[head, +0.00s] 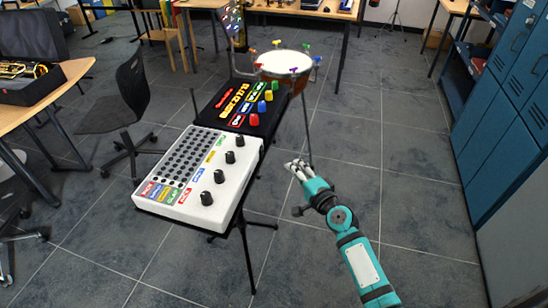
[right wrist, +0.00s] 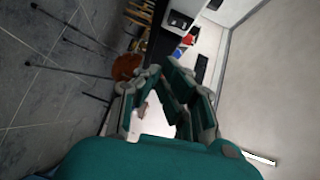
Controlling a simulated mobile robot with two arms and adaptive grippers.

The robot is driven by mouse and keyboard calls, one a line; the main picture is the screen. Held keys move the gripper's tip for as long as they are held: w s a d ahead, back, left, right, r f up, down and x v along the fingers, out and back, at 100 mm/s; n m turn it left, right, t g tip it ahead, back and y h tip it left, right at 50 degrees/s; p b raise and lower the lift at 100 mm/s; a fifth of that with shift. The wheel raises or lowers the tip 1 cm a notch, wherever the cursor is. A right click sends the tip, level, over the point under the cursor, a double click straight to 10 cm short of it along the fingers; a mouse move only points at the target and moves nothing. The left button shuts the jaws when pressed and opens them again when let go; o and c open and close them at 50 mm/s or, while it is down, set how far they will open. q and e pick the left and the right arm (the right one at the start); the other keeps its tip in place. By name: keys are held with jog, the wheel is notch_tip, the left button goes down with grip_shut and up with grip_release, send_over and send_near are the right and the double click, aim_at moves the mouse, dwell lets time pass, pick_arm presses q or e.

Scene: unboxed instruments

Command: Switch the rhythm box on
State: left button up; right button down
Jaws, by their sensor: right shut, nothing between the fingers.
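The rhythm box, a white slab (head: 175,209) with a grid of dark holes or buttons, several black knobs and coloured labels, lies on a dark stand in the head view. No switch can be made out at this size. My right gripper (head: 294,164) is just right of the box's right edge, apart from it, with its fingers shut and empty. In the right wrist view its fingers (right wrist: 162,72) come together at the middle. My left gripper is not in view.
A black unit (head: 226,104) with coloured knobs and buttons sits directly behind the rhythm box. A drum (head: 286,61) stands behind it. Blue lockers (head: 512,90) line the right. A chair (head: 122,100) and table are at left. Floor (head: 400,130) right of my arm is clear.

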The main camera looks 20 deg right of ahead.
aim_at(262, 152)
jog(key=w+a+f, duration=0.1)
jog(key=w+a, duration=0.3)
jog(key=w, duration=0.3)
jog(key=shift+a, duration=0.1)
jog(key=b, duration=0.1)
jog(key=f+b, duration=0.1)
jog(key=b, duration=0.1)
jog(key=shift+w+a+f+m+b, duration=0.1)
jog(key=shift+w+a+m+b, duration=0.1)
jog(key=shift+a+m+b, duration=0.1)
jog(key=shift+r+p, duration=0.45)
jog(key=shift+d, duration=0.1)
